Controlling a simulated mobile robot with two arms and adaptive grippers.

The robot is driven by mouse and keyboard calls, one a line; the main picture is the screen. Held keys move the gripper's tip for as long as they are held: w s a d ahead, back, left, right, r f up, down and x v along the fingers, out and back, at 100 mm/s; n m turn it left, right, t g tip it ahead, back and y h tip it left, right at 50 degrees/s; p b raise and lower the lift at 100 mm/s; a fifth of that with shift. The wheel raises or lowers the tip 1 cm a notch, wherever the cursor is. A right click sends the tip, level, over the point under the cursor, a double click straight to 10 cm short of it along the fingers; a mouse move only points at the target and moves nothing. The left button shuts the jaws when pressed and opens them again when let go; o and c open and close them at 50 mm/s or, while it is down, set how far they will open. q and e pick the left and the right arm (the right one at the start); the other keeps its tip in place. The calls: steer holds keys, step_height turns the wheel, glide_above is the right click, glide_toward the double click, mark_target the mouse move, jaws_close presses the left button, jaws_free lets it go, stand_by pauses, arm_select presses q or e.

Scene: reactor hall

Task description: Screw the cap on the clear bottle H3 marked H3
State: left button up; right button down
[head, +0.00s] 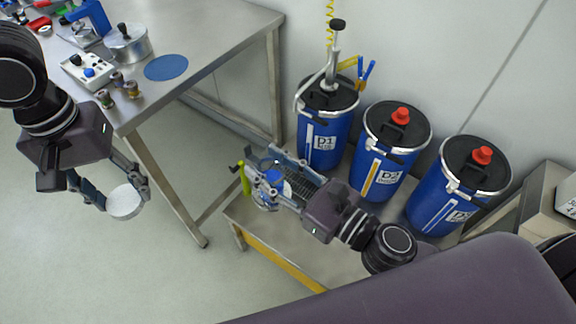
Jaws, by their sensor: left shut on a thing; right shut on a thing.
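My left gripper (121,195) is shut on a round, pale cap-like disc (124,203), held over the floor to the left of the low bench. My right gripper (263,172) is shut on a clear bottle (272,196) with some blue on it, above the left end of the low bench. The fingers hide part of the bottle, and no H3 mark can be read. The disc and the bottle are well apart.
Blue drums D1 (318,142), D2 (376,181) and a third (437,214) stand behind the low bench (262,226). A steel table (203,27) at upper left bears a metal pot (128,45), a control box (88,71) and a blue round mat (166,68).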

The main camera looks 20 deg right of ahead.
steer(key=shift+w+a+r+n+g+y, duration=0.1)
steer(key=shift+w+a+n+g+y, duration=0.15)
steer(key=shift+a+n+g+y, duration=0.25)
steer(key=shift+w+a+r+n+g+y, duration=0.1)
steer(key=shift+w+a+n+y, duration=0.25)
steer(key=shift+a, duration=0.35)
steer(key=shift+s+f, duration=0.1)
steer(key=shift+s, duration=0.05)
arm_select(q)
steer(key=d+r, duration=0.3)
steer(key=d, duration=0.5)
steer(key=w+d+r+m, duration=0.1)
steer(key=d+r, duration=0.2)
steer(key=d, duration=0.5)
steer(key=w+d+r+m, duration=0.1)
steer(key=d+r, duration=0.2)
steer(key=d, duration=0.5)
steer(key=shift+w+d, duration=0.1)
steer(key=shift+w, duration=0.1)
steer(key=shift+f, duration=0.2)
steer(key=shift+f, duration=1.9)
steer(key=shift+m, duration=0.3)
steer(key=shift+f, duration=0.85)
